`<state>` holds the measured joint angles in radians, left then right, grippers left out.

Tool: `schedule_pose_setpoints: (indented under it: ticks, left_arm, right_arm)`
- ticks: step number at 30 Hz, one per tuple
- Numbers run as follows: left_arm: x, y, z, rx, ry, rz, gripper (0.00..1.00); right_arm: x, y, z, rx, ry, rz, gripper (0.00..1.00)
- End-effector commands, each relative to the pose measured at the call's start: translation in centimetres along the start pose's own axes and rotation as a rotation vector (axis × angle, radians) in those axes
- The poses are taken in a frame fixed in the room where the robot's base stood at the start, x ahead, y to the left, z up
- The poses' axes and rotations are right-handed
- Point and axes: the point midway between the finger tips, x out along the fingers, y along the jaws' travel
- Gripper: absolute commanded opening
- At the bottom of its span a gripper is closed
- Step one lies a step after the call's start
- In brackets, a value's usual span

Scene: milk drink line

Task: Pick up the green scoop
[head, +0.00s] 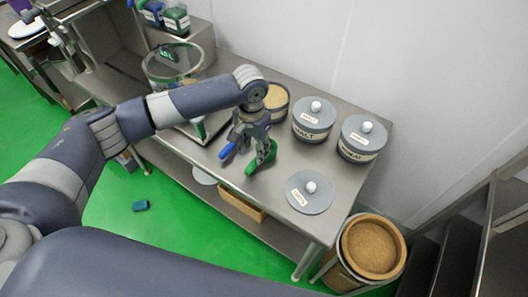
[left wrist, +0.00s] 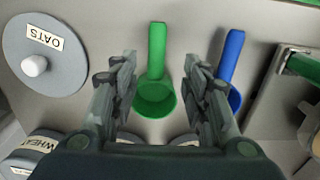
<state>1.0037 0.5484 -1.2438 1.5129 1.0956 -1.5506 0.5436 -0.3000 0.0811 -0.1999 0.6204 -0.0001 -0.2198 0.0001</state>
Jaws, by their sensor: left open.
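The green scoop (head: 262,159) lies on the steel table. In the left wrist view the green scoop (left wrist: 155,97) shows its round cup between my fingers, with the handle pointing up the picture. My left gripper (head: 252,143) is open above it, one finger on each side; I cannot tell whether they touch it. It also shows in the left wrist view, the left gripper (left wrist: 158,68) being empty. A blue scoop (head: 227,151) lies beside the green one. In the left wrist view the right finger partly hides the blue scoop (left wrist: 233,60). My right gripper is not in view.
A grey oats lid (head: 309,203) lies on the table. An open canister (head: 278,112) stands behind my gripper, with lidded malt (head: 313,122) and wheat (head: 361,141) canisters to its right. A glass bowl (head: 172,68) stands left. A wooden-rimmed bin (head: 345,245) stands beyond the table's right end.

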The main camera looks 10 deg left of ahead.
Motion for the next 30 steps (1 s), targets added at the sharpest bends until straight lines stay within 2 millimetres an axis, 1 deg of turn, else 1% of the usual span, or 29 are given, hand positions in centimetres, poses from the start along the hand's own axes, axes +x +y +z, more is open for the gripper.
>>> schedule_pose_setpoints:
  ticks: [4, 7, 11, 12, 15, 18, 23, 24, 29, 30]
  left_arm:
    - [1.0, 0.1, 0.1, 0.001, -0.001, 0.000, 0.42]
    - [1.9, 0.2, 0.2, 0.002, -0.002, -0.001, 0.42]
    - [3.9, 0.6, 0.3, 0.003, -0.004, -0.002, 0.42]
    - [4.6, 0.5, 0.3, 0.002, -0.002, -0.001, 0.42]
    - [5.6, 0.5, 0.2, 0.002, -0.001, 0.000, 0.42]
    - [6.1, 0.5, 0.2, 0.002, 0.000, -0.001, 0.42]
    - [6.1, 0.5, 0.2, 0.003, 0.001, 0.000, 0.42]
    - [6.1, 0.5, 0.2, 0.003, 0.001, 0.000, 0.40]
    - [6.1, 0.5, 0.2, 0.003, 0.001, 0.000, 0.04]
    - [6.1, 0.5, 0.2, 0.002, 0.001, 0.000, 0.00]
  right_arm:
    - [-0.4, 0.0, -0.1, 0.000, 0.001, 0.000, 0.40]
    - [-1.1, 0.0, -0.1, 0.000, 0.001, 0.000, 0.40]
    - [-2.2, 0.0, -0.3, 0.000, 0.001, 0.000, 0.40]
    - [-2.1, 0.0, -0.3, 0.000, 0.001, 0.000, 0.40]
    - [-2.2, 0.0, -0.3, 0.000, 0.001, 0.000, 0.40]
    - [-2.2, 0.0, -0.3, 0.000, 0.001, 0.000, 0.40]
    - [-2.2, 0.0, -0.3, 0.000, 0.001, 0.000, 0.40]
    - [-2.2, 0.0, -0.3, 0.000, 0.001, 0.000, 0.40]
    - [-2.2, -0.1, -0.2, 0.000, 0.000, -0.001, 0.40]
    - [-2.2, -0.1, -0.2, 0.001, 0.000, -0.001, 0.40]
